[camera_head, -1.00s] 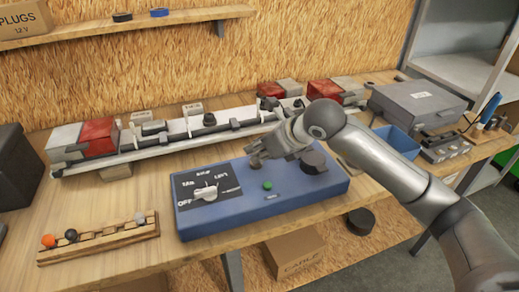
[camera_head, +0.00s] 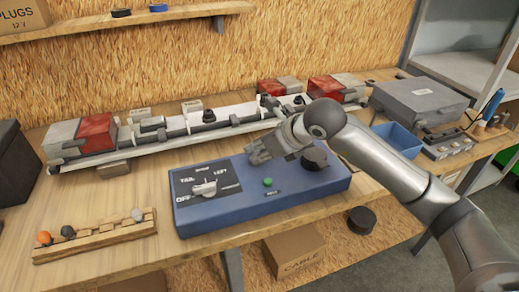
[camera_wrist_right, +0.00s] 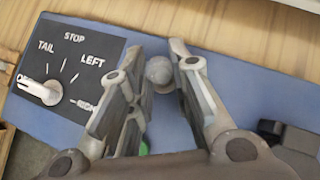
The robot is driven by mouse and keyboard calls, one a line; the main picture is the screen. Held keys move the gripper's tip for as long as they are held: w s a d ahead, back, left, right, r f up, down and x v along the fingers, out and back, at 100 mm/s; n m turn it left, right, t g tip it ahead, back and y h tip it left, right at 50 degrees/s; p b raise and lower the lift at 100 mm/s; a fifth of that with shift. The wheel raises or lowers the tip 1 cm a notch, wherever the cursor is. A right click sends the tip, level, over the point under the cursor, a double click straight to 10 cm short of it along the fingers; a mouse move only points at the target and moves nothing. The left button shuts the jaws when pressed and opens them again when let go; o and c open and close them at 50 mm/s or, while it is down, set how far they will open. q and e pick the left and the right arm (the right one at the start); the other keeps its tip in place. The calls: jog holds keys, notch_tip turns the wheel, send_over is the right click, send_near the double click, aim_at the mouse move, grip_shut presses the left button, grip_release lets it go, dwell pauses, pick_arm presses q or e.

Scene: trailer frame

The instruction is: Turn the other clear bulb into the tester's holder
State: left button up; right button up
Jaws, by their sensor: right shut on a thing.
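The blue tester (camera_head: 225,212) lies on the bench, with a white selector knob (camera_head: 205,188) and a green button (camera_head: 268,182) on top. My right gripper (camera_head: 256,156) is over the tester's back part. It is shut on a clear, greyish round bulb (camera_wrist_right: 159,71), which shows between its fingertips in the right wrist view. The holder under the bulb is hidden, so I cannot tell how far the bulb is seated. The knob also shows in the right wrist view (camera_wrist_right: 42,92). My left gripper is not in view.
A wooden rack (camera_head: 95,243) at the front left holds an orange bulb (camera_head: 44,238), a dark bulb (camera_head: 68,231) and a pale bulb (camera_head: 137,214). The long light bar (camera_head: 230,112) lies behind the tester. A blue bin (camera_head: 398,140) stands to the right.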

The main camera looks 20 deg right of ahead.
jog(key=shift+s+f+b, duration=0.15)
jog(key=shift+f+b, duration=0.25)
jog(key=shift+f, duration=0.1)
dwell(0.4)
jog(key=o, duration=0.7)
jog(key=shift+c, duration=0.2)
jog(key=shift+o, duration=0.6)
jog(key=o, duration=0.4)
jog(key=shift+r, duration=0.2)
jog(key=shift+r+p, duration=1.95)
jog(key=shift+r, duration=1.55)
